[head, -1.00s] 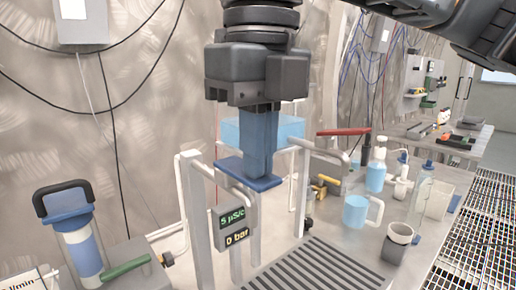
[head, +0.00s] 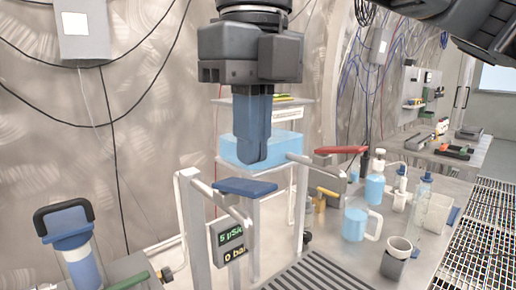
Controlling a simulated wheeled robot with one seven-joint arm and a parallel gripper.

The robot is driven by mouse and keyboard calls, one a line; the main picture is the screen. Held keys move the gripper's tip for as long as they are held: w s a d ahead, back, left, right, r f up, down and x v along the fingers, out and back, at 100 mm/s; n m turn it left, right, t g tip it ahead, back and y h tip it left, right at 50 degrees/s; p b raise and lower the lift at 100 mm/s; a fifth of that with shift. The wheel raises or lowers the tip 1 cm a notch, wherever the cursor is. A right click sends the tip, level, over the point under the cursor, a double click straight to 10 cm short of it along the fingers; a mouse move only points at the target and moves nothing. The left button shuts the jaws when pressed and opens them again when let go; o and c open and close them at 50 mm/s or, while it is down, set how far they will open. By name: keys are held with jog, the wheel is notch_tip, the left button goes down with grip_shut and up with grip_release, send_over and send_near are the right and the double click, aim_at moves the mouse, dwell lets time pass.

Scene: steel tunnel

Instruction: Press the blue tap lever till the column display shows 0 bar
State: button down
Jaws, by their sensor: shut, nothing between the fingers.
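The blue tap lever (head: 245,187) is a flat blue bar on top of the white pipe stand, left of centre in the head view. The column display (head: 231,243) hangs on the stand below it and reads "5 µS/c", cut off at its edge, above "0 ba", also partly cut. My gripper (head: 252,165) points down with its blue fingers shut and empty. Its tips appear above and slightly behind the lever, apart from it, in front of the light blue water tank (head: 280,148).
A red lever (head: 341,150) sits right of the tank on another pipe. A blue jug (head: 355,223), bottles (head: 375,182) and a grey cup (head: 398,248) stand on the bench at right. A slotted drain (head: 310,275) lies in front.

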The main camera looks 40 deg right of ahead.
aim_at(241, 184)
notch_tip(241, 184, up, 11)
jog(key=w, duration=0.2)
dwell(2.2)
